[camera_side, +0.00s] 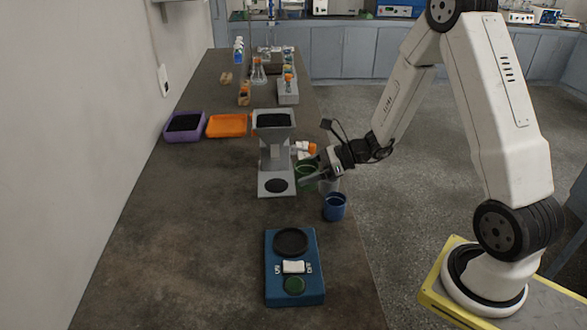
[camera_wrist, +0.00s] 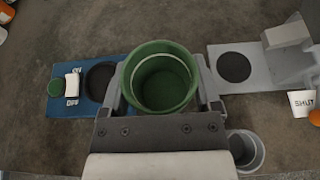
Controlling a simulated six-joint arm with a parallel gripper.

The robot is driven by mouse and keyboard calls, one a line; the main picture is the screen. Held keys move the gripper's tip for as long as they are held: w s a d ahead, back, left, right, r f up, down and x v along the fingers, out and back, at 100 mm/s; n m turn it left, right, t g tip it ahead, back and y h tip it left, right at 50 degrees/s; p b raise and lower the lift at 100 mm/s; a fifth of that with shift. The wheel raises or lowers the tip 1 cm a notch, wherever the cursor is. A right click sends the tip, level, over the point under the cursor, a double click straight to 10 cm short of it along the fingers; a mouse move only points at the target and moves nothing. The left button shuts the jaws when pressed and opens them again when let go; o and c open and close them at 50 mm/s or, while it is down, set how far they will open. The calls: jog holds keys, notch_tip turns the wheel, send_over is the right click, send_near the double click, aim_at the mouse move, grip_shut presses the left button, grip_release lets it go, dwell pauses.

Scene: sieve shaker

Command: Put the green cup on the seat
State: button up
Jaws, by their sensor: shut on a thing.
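The green cup (camera_wrist: 162,80) is upright between the fingers of my gripper (camera_wrist: 163,97), which is shut on it. In the side view the green cup (camera_side: 307,169) shows partly behind my gripper (camera_side: 314,178), just right of the grey stand. A blue device (camera_side: 292,285) has a dark round seat (camera_side: 291,242) at its far end. That seat (camera_wrist: 101,80) lies left of the cup in the wrist view, partly covered by a finger. The grey stand has a dark round spot (camera_side: 276,186) on its foot, also seen at right in the wrist view (camera_wrist: 234,67).
A blue cup (camera_side: 335,207) stands below my gripper near the bench's right edge. The bench left of the blue device is clear.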

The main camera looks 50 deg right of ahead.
jog(key=w+a+r+m+t+h, duration=0.1)
jog(key=w+r+m+t+h, duration=0.2)
jog(key=w, duration=0.6)
jog(key=shift+r+m+h, duration=0.55)
jog(key=shift+m+h, duration=0.25)
send_over(276, 186)
jog(key=s+a, duration=0.6)
jog(key=f, duration=1.3)
jog(key=shift+w+d+f, duration=0.15)
jog(key=shift+d+f, duration=0.05)
jog(key=shift+d, duration=0.05)
jog(key=shift+w+d+f, duration=0.2)
jog(key=shift+w+d, duration=1.4)
jog(key=shift+w+d, duration=1.3)
jog(key=shift+d, duration=0.05)
jog(key=shift+a+f, duration=0.1)
jog(key=shift+f, duration=0.5)
